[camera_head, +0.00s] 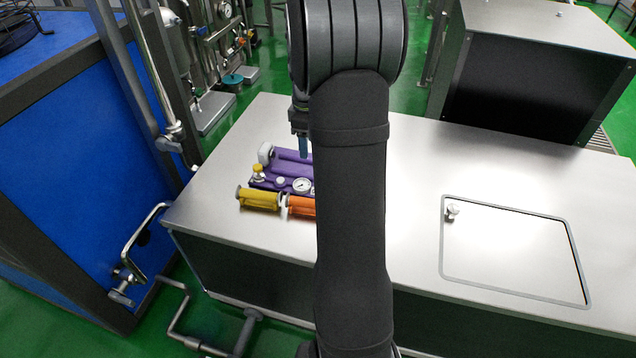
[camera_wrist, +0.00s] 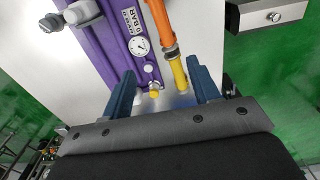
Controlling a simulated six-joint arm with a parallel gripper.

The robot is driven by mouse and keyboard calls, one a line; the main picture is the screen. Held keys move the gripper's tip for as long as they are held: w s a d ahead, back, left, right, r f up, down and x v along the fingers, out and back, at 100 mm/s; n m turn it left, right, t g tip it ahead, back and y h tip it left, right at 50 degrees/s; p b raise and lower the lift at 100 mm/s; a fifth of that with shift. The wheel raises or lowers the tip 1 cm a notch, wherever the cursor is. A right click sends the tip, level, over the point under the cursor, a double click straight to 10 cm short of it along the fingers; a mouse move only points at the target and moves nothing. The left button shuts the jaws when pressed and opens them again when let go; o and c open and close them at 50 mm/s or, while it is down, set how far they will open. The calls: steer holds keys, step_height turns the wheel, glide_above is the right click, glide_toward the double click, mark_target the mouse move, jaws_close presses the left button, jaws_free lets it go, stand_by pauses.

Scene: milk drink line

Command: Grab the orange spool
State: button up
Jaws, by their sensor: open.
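The orange spool (camera_head: 300,206) lies on the metal bench, end to end with a yellow spool (camera_head: 260,198). Its right end is hidden behind my arm in the head view. In the wrist view the orange spool (camera_wrist: 157,22) runs out of the top edge, and the yellow spool (camera_wrist: 179,73) points down between my fingers. My gripper (camera_wrist: 163,70) is open, with two blue fingers apart and nothing held. In the head view my gripper (camera_head: 303,148) is partly hidden by my arm and appears over the purple unit, behind the orange spool.
The purple unit (camera_head: 289,164) with a white gauge (camera_head: 302,185) lies directly beside the spools. The bench top (camera_head: 420,180) is clear to the right, around a framed hatch (camera_head: 515,250) with a small knob. A blue cabinet (camera_head: 90,150) stands left of the bench.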

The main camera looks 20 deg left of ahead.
steer(key=shift+n, duration=0.5)
steer(key=f, duration=1.9)
steer(key=shift+d+f, duration=0.15)
steer(key=shift+d, duration=0.2)
steer(key=shift+s+a+f, duration=0.1)
steer(key=shift+a+f, duration=0.1)
steer(key=shift+f, duration=1.3)
steer(key=shift+s+a+f, duration=0.1)
steer(key=shift+a+f, duration=0.05)
steer(key=shift+f, duration=1.3)
jaws_close()
